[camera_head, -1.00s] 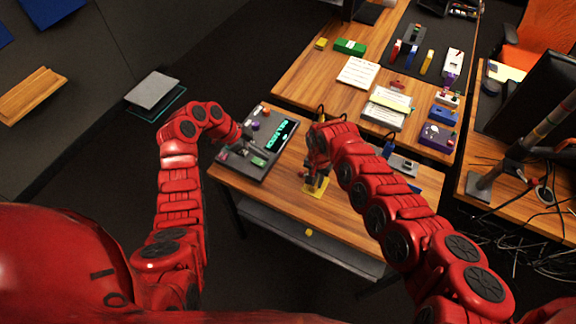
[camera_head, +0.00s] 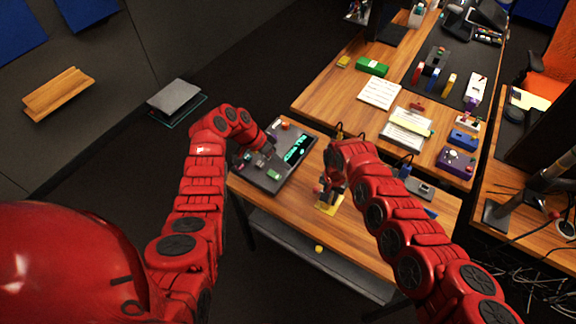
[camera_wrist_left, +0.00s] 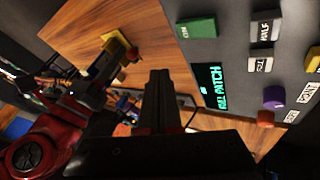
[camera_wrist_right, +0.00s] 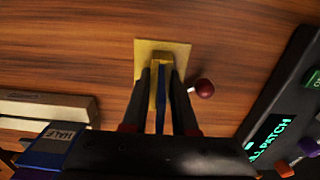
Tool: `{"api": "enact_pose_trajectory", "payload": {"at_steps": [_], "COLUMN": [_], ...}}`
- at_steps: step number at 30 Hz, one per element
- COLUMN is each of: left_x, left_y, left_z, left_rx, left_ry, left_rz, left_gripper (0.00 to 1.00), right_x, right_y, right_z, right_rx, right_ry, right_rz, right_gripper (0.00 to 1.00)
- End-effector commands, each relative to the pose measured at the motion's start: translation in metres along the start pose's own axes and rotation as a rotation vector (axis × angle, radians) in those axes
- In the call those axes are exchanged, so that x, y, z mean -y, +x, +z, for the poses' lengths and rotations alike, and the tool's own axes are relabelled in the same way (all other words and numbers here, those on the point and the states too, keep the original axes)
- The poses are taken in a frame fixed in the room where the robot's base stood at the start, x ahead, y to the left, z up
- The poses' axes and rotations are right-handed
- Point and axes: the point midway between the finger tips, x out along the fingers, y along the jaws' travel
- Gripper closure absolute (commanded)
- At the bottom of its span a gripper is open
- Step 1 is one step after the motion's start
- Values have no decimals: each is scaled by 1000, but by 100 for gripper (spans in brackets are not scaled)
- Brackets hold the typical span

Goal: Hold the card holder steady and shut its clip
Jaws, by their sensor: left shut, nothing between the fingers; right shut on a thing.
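The card holder (camera_head: 327,208) has a flat yellow base on the desk. In the right wrist view its yellow base plate (camera_wrist_right: 178,52) and upright post lie between my right fingers. My right gripper (camera_wrist_right: 161,75) is shut on the holder; a blue strip shows between the fingers. A dark red ball knob (camera_wrist_right: 203,88) sticks out beside it, probably the clip's lever. The holder also shows in the left wrist view (camera_wrist_left: 112,45). My left gripper (camera_wrist_left: 160,80) is shut and empty, above the panel side in the head view (camera_head: 268,150), apart from the holder.
The dark trackball panel (camera_head: 262,178) with a lit green display (camera_head: 296,148) lies left of the holder. Another desk behind carries papers, a purple box (camera_head: 456,161) and other items.

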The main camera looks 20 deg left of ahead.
Motion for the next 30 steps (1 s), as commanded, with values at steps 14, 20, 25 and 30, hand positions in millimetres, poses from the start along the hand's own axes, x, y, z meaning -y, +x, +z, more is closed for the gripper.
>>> {"api": "enact_pose_trajectory", "payload": {"at_steps": [14, 20, 25, 30], "left_x": [-1, -3, -11, -22], "left_y": [67, 78, 81, 86], "left_z": [-1, 0, -1, 0], "left_rx": [0, 0, -2, 1], "left_ry": [1, 4, 5, 6], "left_rz": [2, -2, -3, -1], "left_gripper": [100, 100, 100, 100], "right_x": [0, 0, 0, 0], "right_y": [0, 0, 0, 0], "right_z": [0, 0, 0, 0], "right_rx": [0, 0, 0, 0], "right_ry": [0, 0, 0, 0], "right_rz": [0, 0, 0, 0], "right_gripper": [100, 100, 100, 100]}}
